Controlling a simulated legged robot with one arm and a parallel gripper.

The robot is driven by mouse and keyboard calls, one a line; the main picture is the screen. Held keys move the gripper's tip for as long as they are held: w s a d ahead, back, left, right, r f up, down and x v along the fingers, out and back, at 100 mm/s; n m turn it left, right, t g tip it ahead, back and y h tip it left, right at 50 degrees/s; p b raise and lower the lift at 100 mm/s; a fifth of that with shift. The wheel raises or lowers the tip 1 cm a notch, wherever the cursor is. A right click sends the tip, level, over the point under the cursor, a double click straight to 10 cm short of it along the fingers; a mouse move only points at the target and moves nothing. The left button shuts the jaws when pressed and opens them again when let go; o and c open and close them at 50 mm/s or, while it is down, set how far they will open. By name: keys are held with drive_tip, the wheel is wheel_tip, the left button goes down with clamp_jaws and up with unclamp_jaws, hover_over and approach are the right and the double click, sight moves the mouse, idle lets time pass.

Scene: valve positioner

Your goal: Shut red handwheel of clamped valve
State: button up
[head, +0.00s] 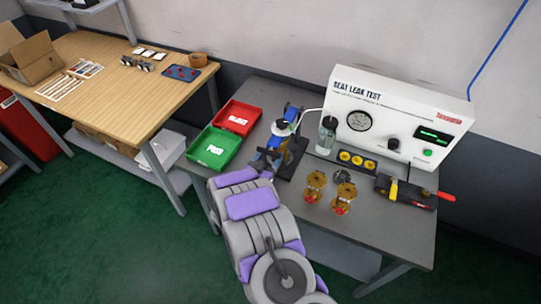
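A blue and black clamp fixture (293,122) stands on the grey bench behind the end of my arm. A white tube runs to it from the test box. A light round part shows at the fixture's middle, but I cannot make out the clamped valve or a red handwheel on it. My gripper (265,164) is at the lower left of the fixture, small and partly hidden by my purple and grey arm. I cannot tell whether it touches anything or how its fingers stand.
Two brass valves with red parts (315,186) (344,198) stand on the bench (375,250). The seat leak test box (400,112) is behind. A red-handled device (405,192) is at right. Red (238,118) and green trays (214,148) are at left.

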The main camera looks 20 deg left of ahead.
drive_tip(key=shift+d+r, duration=0.3)
drive_tip(key=shift+d, duration=0.65)
drive_tip(key=c, duration=0.4)
drive_tip(key=shift+d, duration=0.1)
drive_tip(key=shift+c, duration=0.5)
drive_tip(key=shift+s+a+f, duration=0.1)
drive_tip(key=shift+a+f, duration=0.05)
drive_tip(key=shift+a, duration=0.35)
drive_tip(key=c, duration=0.5)
drive_tip(key=shift+d, duration=0.1)
drive_tip(key=shift+c, duration=0.2)
drive_tip(key=shift+f, duration=0.1)
